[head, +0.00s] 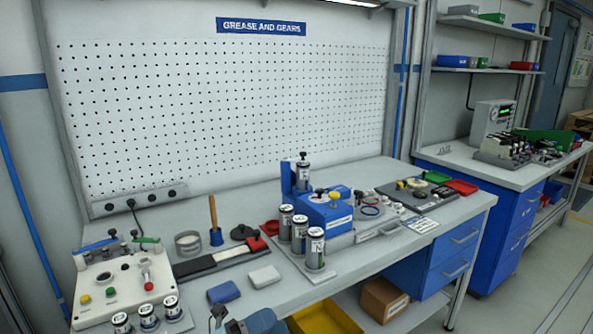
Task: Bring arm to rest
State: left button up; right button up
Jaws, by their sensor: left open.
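My left gripper (222,318) shows at the bottom edge of the head view, low in front of the workbench (215,262). Only a small part of it and of my blue and grey arm is in the picture. It is open, and I see nothing between its fingers. It is below a blue block (223,292) on the bench's front edge and apart from it. My right gripper is not in view.
A white control box (125,285) stands at the left. A blue machine (325,208) with several labelled canisters stands mid-bench. A grey-white block (264,276) lies near the front edge. A yellow bin (325,320) and cardboard box (384,299) sit underneath. Floor is clear at right.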

pick_arm(q)
jog(key=s+a+f+n+t+y, duration=0.35)
jog(key=f+n+y, duration=0.35)
jog(key=n, duration=0.4)
jog(key=s+a+f+n+t+y, duration=0.2)
jog(key=a+f+n+t+y, duration=0.4)
jog(key=n, duration=0.5)
jog(key=s+a+f+n+g+y, duration=0.2)
jog(key=s+f+n+g+y, duration=0.15)
jog(key=s+f+n, duration=0.2)
jog(key=s+a+f+n+g+y, duration=0.2)
jog(key=s+f+n+g, duration=0.2)
jog(key=s+f, duration=0.3)
notch_tip(320, 180, up, 15)
jog(key=s+a+p, duration=0.1)
jog(key=p, duration=1.9)
jog(key=shift+s+a, duration=0.25)
jog(key=shift+a, duration=0.05)
jog(key=shift+f+m, duration=0.1)
jog(key=shift+m, duration=0.15)
